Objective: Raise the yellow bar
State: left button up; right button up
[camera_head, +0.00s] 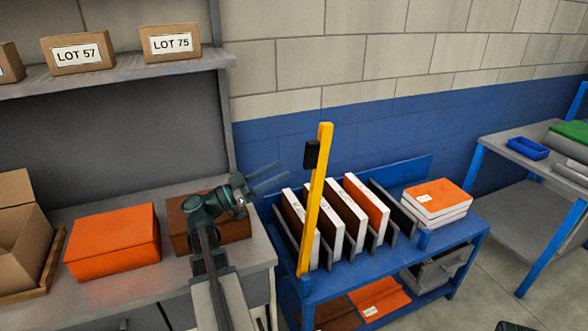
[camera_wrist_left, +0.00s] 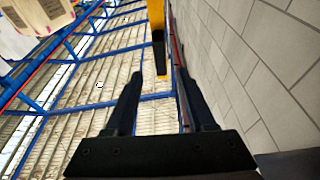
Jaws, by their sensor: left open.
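The yellow bar (camera_head: 316,205) stands nearly upright, tilted slightly right, at the left front of a blue rack (camera_head: 405,255). A black block (camera_head: 311,154) is attached to its upper part. The bar (camera_wrist_left: 156,15) and the black block (camera_wrist_left: 158,45) also show at the top of the left wrist view, beyond my fingertips. My left gripper (camera_head: 283,176) is open and empty, left of the bar, fingers pointing right toward it with a gap between. Its two dark fingers (camera_wrist_left: 160,77) show spread in the left wrist view.
Several panels (camera_head: 342,220) stand in the rack's slots, right of the bar. White-and-orange slabs (camera_head: 437,198) lie at its right end. An orange box (camera_head: 113,241) and a brown box (camera_head: 233,228) sit on the bench. A shelf (camera_head: 110,72) with labelled boxes hangs above.

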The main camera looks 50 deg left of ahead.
pick_arm(q)
jog(key=b+v, duration=0.1)
jog(key=v, duration=0.4)
dwell(0.5)
jog(key=w+d+f+g+h+p, duration=0.1)
jog(key=w+d+f+g, duration=0.35)
jog(key=d, duration=0.45)
jog(key=w+d+f+g+h, duration=0.1)
jog(key=w+d+f+g, duration=0.35)
jog(key=d, duration=0.45)
jog(key=w+d+f+g+h+p, duration=0.1)
jog(key=w+d+f+g, duration=0.25)
jog(key=w+d, duration=0.4)
jog(key=s+d+f+g+y, duration=0.2)
jog(key=s+d+f+y, duration=0.1)
jog(key=d, duration=0.6)
jog(key=s+d+f+g+y+p, duration=0.1)
jog(key=s+d+f+g+y, duration=0.2)
jog(key=d, duration=0.5)
jog(key=s+d+f+g+y+p, duration=0.1)
jog(key=s+d+f+y, duration=0.3)
jog(key=d, duration=0.5)
jog(key=shift+d+f+g+y, duration=0.35)
jog(key=shift+f+g+y, duration=0.45)
jog(key=shift+f+g, duration=0.05)
